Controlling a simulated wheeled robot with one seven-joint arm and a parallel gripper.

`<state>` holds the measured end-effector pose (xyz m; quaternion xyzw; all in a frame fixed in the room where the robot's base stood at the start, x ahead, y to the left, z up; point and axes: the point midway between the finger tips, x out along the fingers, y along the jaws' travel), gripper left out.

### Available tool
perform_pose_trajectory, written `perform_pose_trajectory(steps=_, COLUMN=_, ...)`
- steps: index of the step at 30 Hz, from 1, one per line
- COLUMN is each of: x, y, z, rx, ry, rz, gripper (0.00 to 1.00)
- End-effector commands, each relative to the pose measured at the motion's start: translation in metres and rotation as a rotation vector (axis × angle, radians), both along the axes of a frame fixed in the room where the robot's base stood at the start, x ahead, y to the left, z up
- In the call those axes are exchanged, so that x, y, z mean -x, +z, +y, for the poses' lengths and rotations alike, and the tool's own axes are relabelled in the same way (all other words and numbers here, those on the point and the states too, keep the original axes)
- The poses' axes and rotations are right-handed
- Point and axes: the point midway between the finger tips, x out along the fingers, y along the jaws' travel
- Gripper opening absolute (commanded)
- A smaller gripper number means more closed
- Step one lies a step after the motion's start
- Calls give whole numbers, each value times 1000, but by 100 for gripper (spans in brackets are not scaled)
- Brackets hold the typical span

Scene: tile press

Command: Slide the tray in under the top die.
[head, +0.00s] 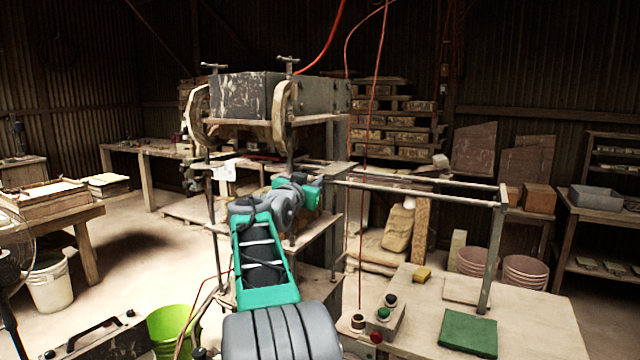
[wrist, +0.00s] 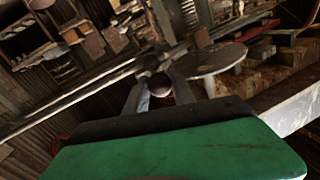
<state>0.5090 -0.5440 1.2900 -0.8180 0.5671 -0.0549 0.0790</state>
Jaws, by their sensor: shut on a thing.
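The top die (head: 245,97) is a heavy, worn dark block held high in the press, above a pale plate. My arm reaches from the bottom of the head view to the press, and its end (head: 315,184) is below the die, near the press end of the rails. In the wrist view my gripper (wrist: 160,90) is shut on a dark round knob (wrist: 160,84), with a finger on either side. The knob appears to be the tray's handle. I cannot make out the tray's body clearly; my arm and the press frame cover that area in the head view.
Two metal rails (head: 420,182) run right from the press to an upright post (head: 493,255) on the front table (head: 540,320). A button box (head: 385,316) and a green mat (head: 468,332) lie there. Red hoses hang close to the right of my arm.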

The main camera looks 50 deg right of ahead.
Motion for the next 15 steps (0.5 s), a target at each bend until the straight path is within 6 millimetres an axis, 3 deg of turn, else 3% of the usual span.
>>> perform_pose_trajectory(steps=15, x=-11, y=1, z=2, rx=3, ry=3, rz=-2, gripper=0)
